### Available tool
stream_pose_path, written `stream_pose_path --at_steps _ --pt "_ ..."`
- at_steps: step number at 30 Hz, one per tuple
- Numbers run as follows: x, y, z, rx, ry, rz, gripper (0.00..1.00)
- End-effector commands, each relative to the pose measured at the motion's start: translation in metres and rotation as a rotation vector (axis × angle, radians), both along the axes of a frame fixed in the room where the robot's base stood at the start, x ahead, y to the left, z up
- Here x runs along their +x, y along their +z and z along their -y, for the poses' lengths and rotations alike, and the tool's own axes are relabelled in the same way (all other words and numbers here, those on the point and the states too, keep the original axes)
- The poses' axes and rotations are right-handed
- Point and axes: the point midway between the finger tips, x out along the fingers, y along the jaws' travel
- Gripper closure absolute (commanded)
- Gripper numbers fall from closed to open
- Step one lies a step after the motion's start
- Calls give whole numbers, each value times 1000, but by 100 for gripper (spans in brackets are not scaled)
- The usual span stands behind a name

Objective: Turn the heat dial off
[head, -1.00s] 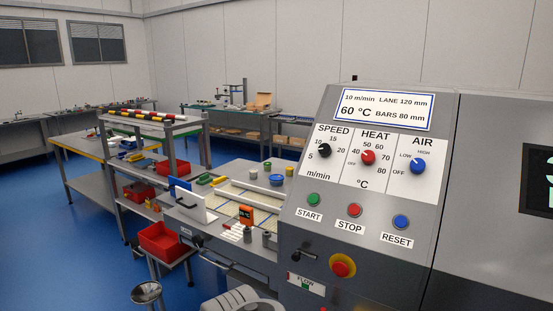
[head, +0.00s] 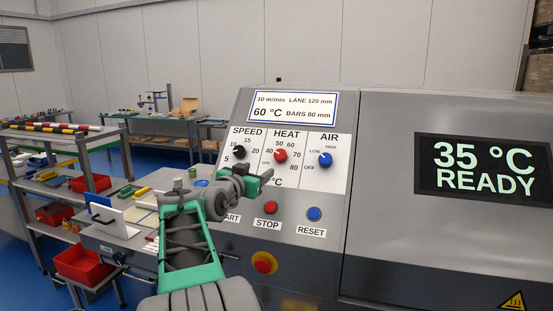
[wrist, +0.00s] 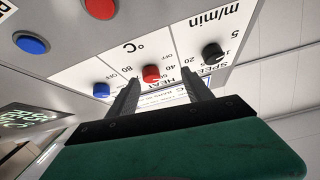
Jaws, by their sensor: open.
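The red heat dial (head: 280,156) sits in the middle of the control panel (head: 232,245), under the word HEAT, ringed by numbers from 40 to 80. Its pointer is too small to read surely. My gripper (head: 266,180) is open and empty, in front of the panel just below and left of the dial. In the wrist view, which is upside down, the dial (wrist: 151,73) shows between the two fingers of my gripper (wrist: 160,82). I see no contact between fingers and dial.
The black speed dial (head: 239,152) is left of the heat dial and the blue air dial (head: 325,159) is right. Below are the red STOP button (head: 270,208), blue RESET button (head: 314,213) and a red emergency knob (head: 264,263). A screen (head: 482,166) reads 35 °C READY.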

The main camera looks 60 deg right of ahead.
Motion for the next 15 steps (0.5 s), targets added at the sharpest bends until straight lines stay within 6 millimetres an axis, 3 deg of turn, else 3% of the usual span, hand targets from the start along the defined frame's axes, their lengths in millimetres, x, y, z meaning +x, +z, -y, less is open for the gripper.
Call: stream_pose_path --at_steps 1,3,15 --pt "-14 8 13 -35 -41 11 41" --pt "-23 16 22 -63 -68 19 41" --pt "-21 20 87 -65 -68 19 41"
